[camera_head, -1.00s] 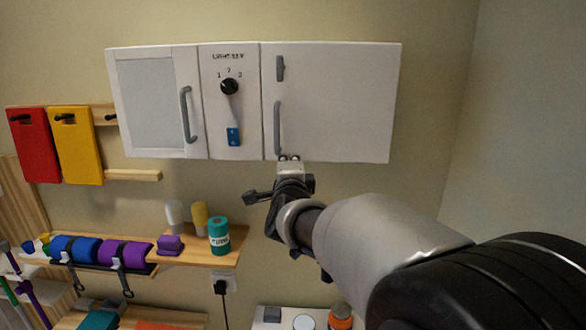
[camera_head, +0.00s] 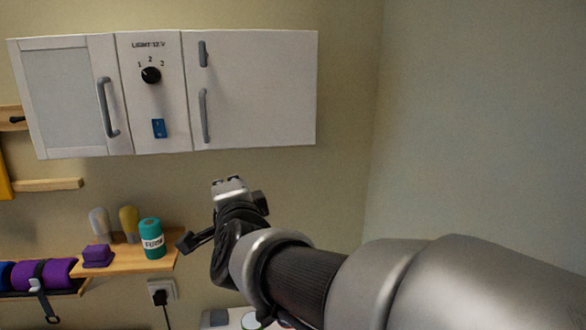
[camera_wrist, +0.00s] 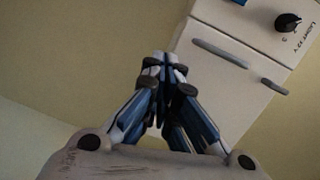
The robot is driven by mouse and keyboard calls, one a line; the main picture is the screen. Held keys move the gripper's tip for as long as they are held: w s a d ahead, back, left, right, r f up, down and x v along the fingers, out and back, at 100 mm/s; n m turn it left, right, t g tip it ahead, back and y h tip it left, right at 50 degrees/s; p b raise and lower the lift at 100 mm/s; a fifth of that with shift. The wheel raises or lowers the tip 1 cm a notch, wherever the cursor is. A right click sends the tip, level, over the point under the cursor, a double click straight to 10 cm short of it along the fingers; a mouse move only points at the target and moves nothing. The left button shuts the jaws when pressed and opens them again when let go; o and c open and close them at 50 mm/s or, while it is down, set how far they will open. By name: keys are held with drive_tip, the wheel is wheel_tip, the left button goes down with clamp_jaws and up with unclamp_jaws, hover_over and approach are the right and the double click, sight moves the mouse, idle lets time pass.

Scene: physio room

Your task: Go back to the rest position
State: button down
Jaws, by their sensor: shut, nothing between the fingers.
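My gripper (camera_head: 229,182) is in front of the wall, just below the white wall cabinet (camera_head: 262,125). In the wrist view my gripper (camera_wrist: 163,62) has its fingertips together with nothing between them. The cabinet's right door, with its grey handle (camera_head: 205,116), looks closed. The handle also shows in the wrist view (camera_wrist: 220,53). My gripper is apart from the handle.
A control panel with a black knob (camera_head: 151,75) and a blue switch (camera_head: 159,128) sits between the cabinet doors. A wooden shelf (camera_head: 125,264) at lower left carries a teal can (camera_head: 152,239) and a purple block (camera_head: 98,256). The wall at right is bare.

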drive_tip(key=s+d+f+n+g+h+b, duration=0.6)
drive_tip(key=s+d+f+n+g+b, duration=0.5)
drive_tip(key=s+d+f, duration=1.9)
wheel_tip(320, 180, down, 3)
drive_tip(key=shift+s+f+n+b, duration=0.1)
drive_tip(key=shift+s+n+b, duration=0.1)
drive_tip(key=shift+n+b, duration=0.3)
drive_tip(key=c, duration=2.3)
unclamp_jaws()
